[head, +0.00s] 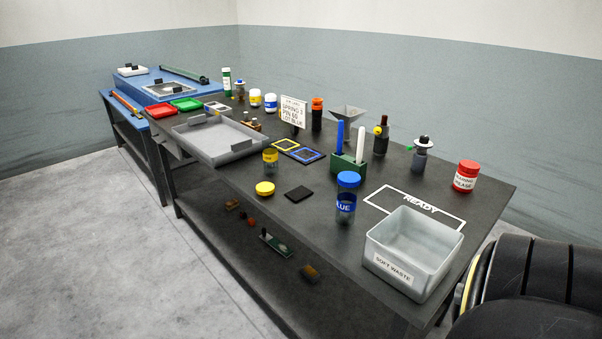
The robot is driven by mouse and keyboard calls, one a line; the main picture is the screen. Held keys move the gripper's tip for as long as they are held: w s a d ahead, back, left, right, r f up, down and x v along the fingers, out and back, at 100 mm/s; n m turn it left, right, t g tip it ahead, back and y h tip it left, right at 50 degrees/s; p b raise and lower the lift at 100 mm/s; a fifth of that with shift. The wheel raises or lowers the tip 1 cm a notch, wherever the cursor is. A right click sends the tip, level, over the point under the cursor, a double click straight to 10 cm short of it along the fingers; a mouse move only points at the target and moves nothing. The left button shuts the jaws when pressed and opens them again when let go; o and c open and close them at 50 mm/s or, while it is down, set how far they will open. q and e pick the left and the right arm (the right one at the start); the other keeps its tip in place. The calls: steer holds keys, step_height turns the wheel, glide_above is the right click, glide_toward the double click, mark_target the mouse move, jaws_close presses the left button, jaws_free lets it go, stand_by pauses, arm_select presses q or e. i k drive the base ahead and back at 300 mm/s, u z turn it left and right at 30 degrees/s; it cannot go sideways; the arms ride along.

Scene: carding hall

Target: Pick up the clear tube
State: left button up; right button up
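Two see-through tubes stand on the dark table. One clear tube (345,207) has a blue lid and a blue label ending in "LUE", and stands upright near the front edge. The other, a smaller clear tube (270,161) with a yellow band, stands upright further left and appears to have no lid. A loose yellow lid (265,188) lies in front of it. I cannot tell which tube the task names. Neither of my grippers is in view.
A grey "SOFT WASTE" bin (412,249) stands at the front right, beside the white "READY" outline (415,206). A green block (347,172) holding blue and white sticks is close behind the blue-lidded tube. A black pad (299,194) lies left of it. A large black ridged shape (530,290) fills the lower right.

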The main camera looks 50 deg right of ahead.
mark_target(347, 198)
steer(key=z, duration=0.65)
steer(key=i, duration=1.1)
steer(key=z, duration=0.9)
